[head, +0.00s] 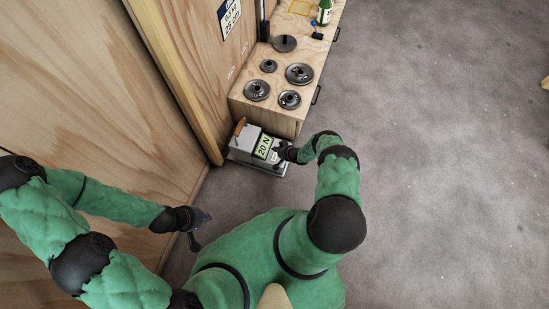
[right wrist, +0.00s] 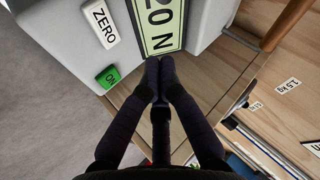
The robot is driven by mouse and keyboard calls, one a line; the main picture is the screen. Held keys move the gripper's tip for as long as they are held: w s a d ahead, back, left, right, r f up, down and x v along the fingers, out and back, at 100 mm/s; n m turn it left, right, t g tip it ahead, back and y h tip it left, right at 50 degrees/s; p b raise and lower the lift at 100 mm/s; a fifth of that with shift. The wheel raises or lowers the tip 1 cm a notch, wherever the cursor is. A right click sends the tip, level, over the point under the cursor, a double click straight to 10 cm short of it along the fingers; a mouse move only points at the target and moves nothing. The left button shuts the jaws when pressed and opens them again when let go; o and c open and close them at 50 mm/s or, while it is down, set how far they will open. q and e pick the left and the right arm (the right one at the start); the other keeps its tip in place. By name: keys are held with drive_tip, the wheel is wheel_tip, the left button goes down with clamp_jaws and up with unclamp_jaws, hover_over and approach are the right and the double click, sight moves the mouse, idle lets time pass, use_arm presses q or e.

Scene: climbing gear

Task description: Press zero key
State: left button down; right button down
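The grey measuring unit (head: 248,137) stands on the floor at the front of the wooden box. Its green display reads 20 N in the head view (head: 264,147) and also in the right wrist view (right wrist: 160,22). The white ZERO key (right wrist: 101,22) is left of the display, with a green ON key (right wrist: 109,76) near it. My right gripper (right wrist: 160,66) is shut and empty, its fingertips over the display's lower edge, to the right of both keys. Whether the tips touch the unit is unclear. My left gripper (head: 202,229) hangs away from the unit, its fingers apart and empty.
A wooden box (head: 270,113) carries several dark weight plates (head: 299,74), and a green bottle (head: 324,12) stands at its far end. A plywood wall (head: 100,90) with a wooden post is close on the left. Grey floor is free on the right.

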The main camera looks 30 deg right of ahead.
sight(276, 157)
wheel_tip(276, 157, down, 4)
drive_tip(key=shift+b, duration=1.2)
drive_tip(key=shift+f, duration=0.1)
drive_tip(key=shift+f+p, duration=0.2)
drive_tip(key=shift+p, duration=0.1)
drive_tip(key=shift+f, duration=0.7)
drive_tip(key=shift+f, duration=0.45)
drive_tip(key=shift+r, duration=0.15)
drive_tip(key=shift+r, duration=0.25)
drive_tip(key=shift+r, duration=0.1)
